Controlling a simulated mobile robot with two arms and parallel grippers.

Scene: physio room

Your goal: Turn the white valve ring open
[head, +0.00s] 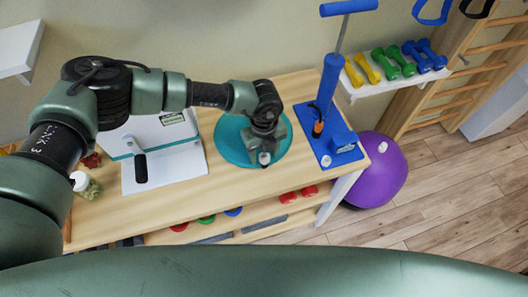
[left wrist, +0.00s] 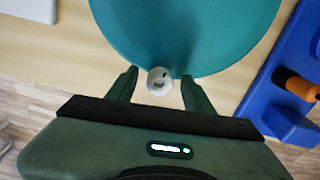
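The white valve ring (left wrist: 159,80) is a small round piece at the near edge of a flat teal cushion (left wrist: 215,25). In the head view the ring (head: 264,158) shows at my left gripper's tip, and the teal cushion (head: 232,150) lies on the wooden table, partly hidden by my arm. My left gripper (left wrist: 160,75) has one finger on each side of the ring. A narrow gap shows on both sides, so the fingers look open around it. The ring's turn position is too small to tell. My right gripper is not in view.
A blue pump (head: 328,95) on a blue base stands just right of the cushion. A white device with a black handle (head: 140,168) is to the left. A purple ball (head: 375,180) sits beyond the right end of the wooden table (head: 225,188). Dumbbells lie on a wall shelf.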

